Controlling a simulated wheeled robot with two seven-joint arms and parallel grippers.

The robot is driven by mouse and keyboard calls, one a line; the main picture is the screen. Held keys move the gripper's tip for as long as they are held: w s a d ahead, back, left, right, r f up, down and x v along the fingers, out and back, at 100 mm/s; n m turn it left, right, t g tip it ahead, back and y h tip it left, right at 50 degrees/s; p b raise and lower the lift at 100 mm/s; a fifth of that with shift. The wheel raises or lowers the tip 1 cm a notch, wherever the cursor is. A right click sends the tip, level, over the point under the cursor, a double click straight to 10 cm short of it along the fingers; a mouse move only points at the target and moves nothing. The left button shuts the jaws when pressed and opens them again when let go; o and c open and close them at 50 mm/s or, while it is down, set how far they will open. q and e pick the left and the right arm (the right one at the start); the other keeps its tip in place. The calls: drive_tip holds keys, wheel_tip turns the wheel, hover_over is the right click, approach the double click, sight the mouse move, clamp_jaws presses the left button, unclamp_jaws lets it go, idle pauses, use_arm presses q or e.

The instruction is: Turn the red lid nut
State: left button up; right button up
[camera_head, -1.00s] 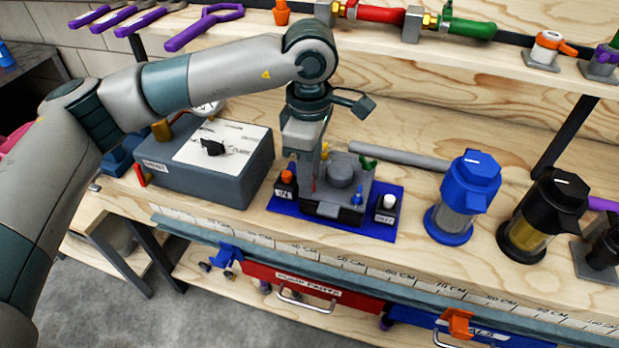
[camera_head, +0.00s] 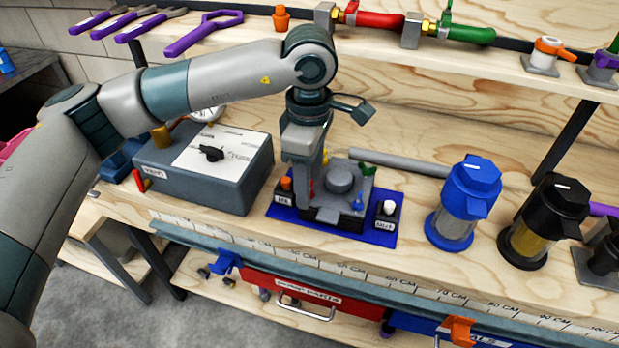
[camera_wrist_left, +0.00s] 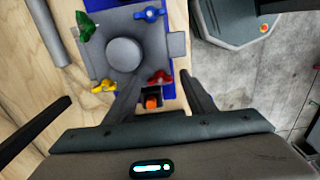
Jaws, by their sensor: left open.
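The grey filter housing with its round-topped lid (camera_head: 341,180) stands on a blue mat (camera_head: 383,238) on the bench. In the left wrist view, the lid (camera_wrist_left: 124,54) has coloured wing nuts at its corners: a red lid nut (camera_wrist_left: 160,76), a yellow one (camera_wrist_left: 103,86), a blue one (camera_wrist_left: 148,13) and a green one (camera_wrist_left: 86,25). My left gripper (camera_head: 307,190) points down at the housing's left side. In the left wrist view its open fingers (camera_wrist_left: 158,82) lie either side of the red nut; contact cannot be told. My right gripper is not in view.
A grey box with a dial (camera_head: 210,155) stands close to the left. An orange-topped block (camera_head: 286,187) and a white-topped block (camera_head: 388,210) flank the housing on the mat. A grey rod (camera_head: 400,160) lies behind; blue (camera_head: 465,200) and black (camera_head: 545,220) canisters stand right.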

use_arm(q)
drive_tip(key=shift+r, duration=0.1)
drive_tip(key=shift+r, duration=0.6)
wheel_tip(320, 180, up, 16)
drive_tip(key=b, duration=0.1)
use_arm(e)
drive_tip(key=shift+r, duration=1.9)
